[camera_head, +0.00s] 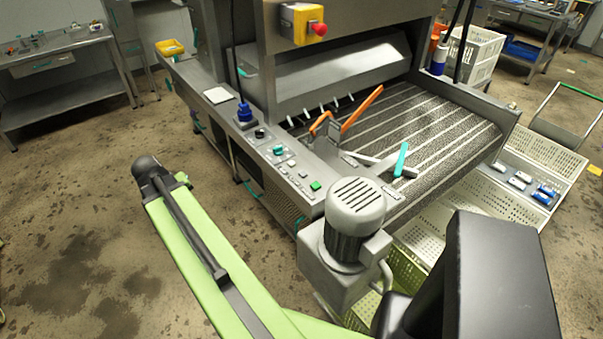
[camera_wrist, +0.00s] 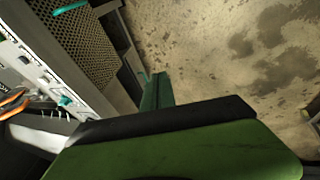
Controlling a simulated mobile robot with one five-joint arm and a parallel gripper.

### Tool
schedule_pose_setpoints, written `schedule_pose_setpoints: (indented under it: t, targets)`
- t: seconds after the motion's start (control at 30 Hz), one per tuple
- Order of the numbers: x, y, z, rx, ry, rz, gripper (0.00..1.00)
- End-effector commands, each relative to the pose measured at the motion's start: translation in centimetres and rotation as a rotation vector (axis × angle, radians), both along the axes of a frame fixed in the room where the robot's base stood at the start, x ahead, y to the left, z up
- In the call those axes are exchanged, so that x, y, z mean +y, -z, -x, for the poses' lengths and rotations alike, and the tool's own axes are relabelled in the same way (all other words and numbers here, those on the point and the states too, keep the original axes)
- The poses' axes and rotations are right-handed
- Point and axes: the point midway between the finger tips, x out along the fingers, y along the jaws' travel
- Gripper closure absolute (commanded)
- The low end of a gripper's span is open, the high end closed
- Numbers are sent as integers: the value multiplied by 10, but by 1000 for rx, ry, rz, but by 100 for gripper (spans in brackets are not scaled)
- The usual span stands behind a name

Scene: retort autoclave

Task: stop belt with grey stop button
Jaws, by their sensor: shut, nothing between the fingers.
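The belt (camera_head: 428,122) is a dark mesh with pale crossbars, running out of the steel machine. The control panel (camera_head: 262,158) lies along its left side, with a black knob (camera_head: 259,133), a teal knob (camera_head: 278,150), a green button (camera_head: 315,186) and several small pale grey buttons (camera_head: 292,163). I cannot tell which of these is the stop button. Part of the panel (camera_wrist: 28,62) also shows at the left of the wrist view. My gripper (camera_wrist: 155,92) is shut and empty in the wrist view, pointing past the machine's side towards the floor. I cannot make it out in the head view.
A grey motor (camera_head: 355,208) stands at the panel's near end. Orange (camera_head: 362,106) and teal (camera_head: 401,160) handles stick up over the belt. A yellow box with a red button (camera_head: 319,29) hangs above. Perforated trays (camera_head: 530,150) lie at the right. The floor (camera_head: 75,220) at left is clear.

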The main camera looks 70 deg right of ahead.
Motion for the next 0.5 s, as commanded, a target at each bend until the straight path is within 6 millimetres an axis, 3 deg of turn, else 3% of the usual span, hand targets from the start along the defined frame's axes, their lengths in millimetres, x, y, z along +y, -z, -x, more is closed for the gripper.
schedule_pose_setpoints:
  t: [0.03,0.2,0.4,0.5]
  targets:
    - [-33,-6,15,-6,53,31,100]
    - [-133,-25,79,-18,220,152,100]
    - [-232,-48,173,-10,396,289,100]
    - [-266,-59,217,0,463,345,100]
